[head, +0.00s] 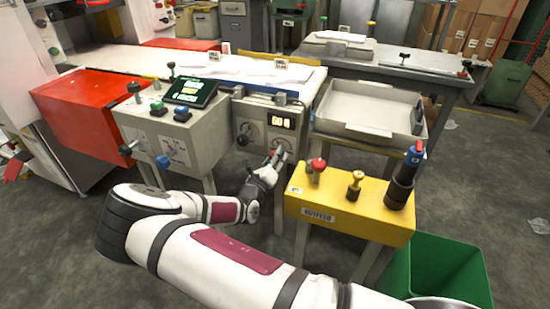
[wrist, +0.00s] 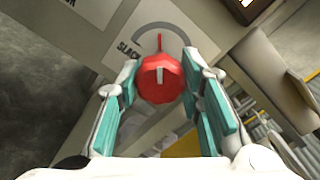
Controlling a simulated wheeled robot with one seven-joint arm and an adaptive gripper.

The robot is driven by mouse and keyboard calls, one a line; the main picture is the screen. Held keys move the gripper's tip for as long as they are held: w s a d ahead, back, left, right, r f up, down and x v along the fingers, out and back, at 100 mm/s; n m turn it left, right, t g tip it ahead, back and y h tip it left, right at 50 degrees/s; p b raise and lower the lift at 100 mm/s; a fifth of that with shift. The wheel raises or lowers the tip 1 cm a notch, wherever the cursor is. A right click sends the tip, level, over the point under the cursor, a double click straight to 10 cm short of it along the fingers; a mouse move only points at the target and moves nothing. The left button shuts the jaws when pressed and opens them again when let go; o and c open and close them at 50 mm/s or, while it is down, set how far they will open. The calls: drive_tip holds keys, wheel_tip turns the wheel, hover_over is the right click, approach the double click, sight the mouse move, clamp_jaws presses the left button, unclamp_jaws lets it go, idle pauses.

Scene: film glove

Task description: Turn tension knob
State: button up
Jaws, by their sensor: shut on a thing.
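The red faceted tension knob (wrist: 160,80) with a pale pointer mark shows in the wrist view, in front of a panel with a grey arc, a red line and the word "SLACK". My gripper (wrist: 160,72) has its two teal-padded fingers on either side of the knob, shut on it. The pale pointer mark looks roughly in line with the red line on the dial. In the head view, my gripper (head: 279,156) reaches the front of the machine panel (head: 262,113), below its lit display (head: 282,122). There my fingers mostly hide the knob.
A dark knob (head: 243,140) sits left on the same panel. A grey control box (head: 165,138) with buttons stands left. A yellow stand (head: 340,215) with red, brass and blue-topped items is close on the right. A metal tray (head: 370,112) lies behind it.

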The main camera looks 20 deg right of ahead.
drive_tip(key=shift+r+m+p, duration=0.1)
drive_tip(key=shift+m+p, duration=0.2)
drive_tip(key=shift+p, duration=0.1)
drive_tip(key=m+p, duration=0.3)
drive_tip(key=p, duration=0.1)
drive_tip(key=shift+r, duration=0.1)
drive_tip(key=m+p, duration=0.3)
drive_tip(key=m, duration=0.2)
drive_tip(key=shift+p, duration=0.3)
drive_tip(key=m+p, duration=0.3)
drive_tip(key=m, duration=0.2)
drive_tip(key=shift+d, duration=0.1)
drive_tip(key=shift+m+p, duration=1.25)
drive_tip(key=shift+m, duration=0.85)
drive_tip(key=shift+f, duration=0.2)
drive_tip(key=o, duration=1.2)
